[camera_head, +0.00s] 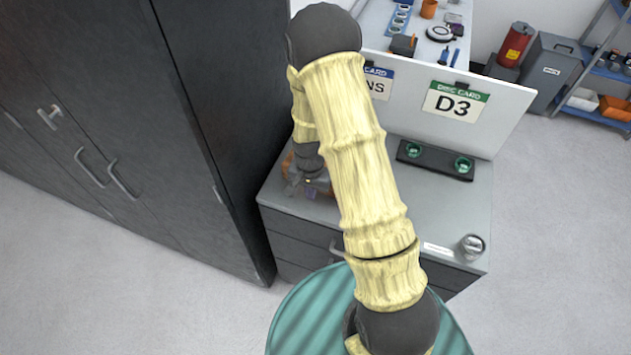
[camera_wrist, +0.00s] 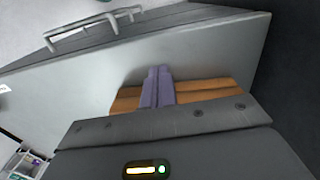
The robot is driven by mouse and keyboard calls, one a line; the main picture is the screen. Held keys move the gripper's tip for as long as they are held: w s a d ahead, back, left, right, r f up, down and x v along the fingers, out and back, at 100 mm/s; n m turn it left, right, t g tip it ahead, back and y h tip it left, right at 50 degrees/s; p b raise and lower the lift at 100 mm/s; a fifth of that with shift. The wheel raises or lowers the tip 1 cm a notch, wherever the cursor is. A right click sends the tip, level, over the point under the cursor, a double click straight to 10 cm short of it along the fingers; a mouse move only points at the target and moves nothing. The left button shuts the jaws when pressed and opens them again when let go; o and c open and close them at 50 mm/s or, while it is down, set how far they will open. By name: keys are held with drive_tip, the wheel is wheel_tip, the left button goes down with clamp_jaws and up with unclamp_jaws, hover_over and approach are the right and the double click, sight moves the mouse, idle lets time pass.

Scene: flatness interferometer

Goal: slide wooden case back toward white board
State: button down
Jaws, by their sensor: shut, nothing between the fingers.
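The wooden case (camera_head: 320,188) is an orange-brown block on the grey counter, at its left end beside the dark cabinet. My arm and gripper hide much of it in the head view. In the wrist view the case (camera_wrist: 205,91) shows on both sides of my fingers. My gripper (camera_head: 293,187) is low over the counter at the case. Its two purple-grey fingers (camera_wrist: 158,72) are together, with nothing held, and overlap the case in the wrist view. I cannot tell whether they touch it. The white board (camera_head: 490,137) stands upright along the counter's back, partly behind my arm.
A tall dark cabinet (camera_head: 220,120) stands close on the left. A black holder (camera_head: 425,160) with two green-rimmed rounds lies before the board. A silver round object (camera_head: 472,246) is at the front right corner. The counter's right part (camera_head: 440,205) is mostly clear.

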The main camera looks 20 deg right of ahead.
drive_tip(key=shift+f, duration=0.6)
drive_tip(key=shift+w+d+f+p, duration=0.15)
drive_tip(key=shift+w+d+p, duration=0.1)
drive_tip(key=shift+p, duration=0.25)
drive_tip(key=w+d, duration=0.1)
drive_tip(key=w+p, duration=0.1)
drive_tip(key=shift+w+d+f+p, duration=0.1)
drive_tip(key=shift+w+d+p, duration=0.2)
drive_tip(key=shift+w+d, duration=0.1)
drive_tip(key=shift+w, duration=0.1)
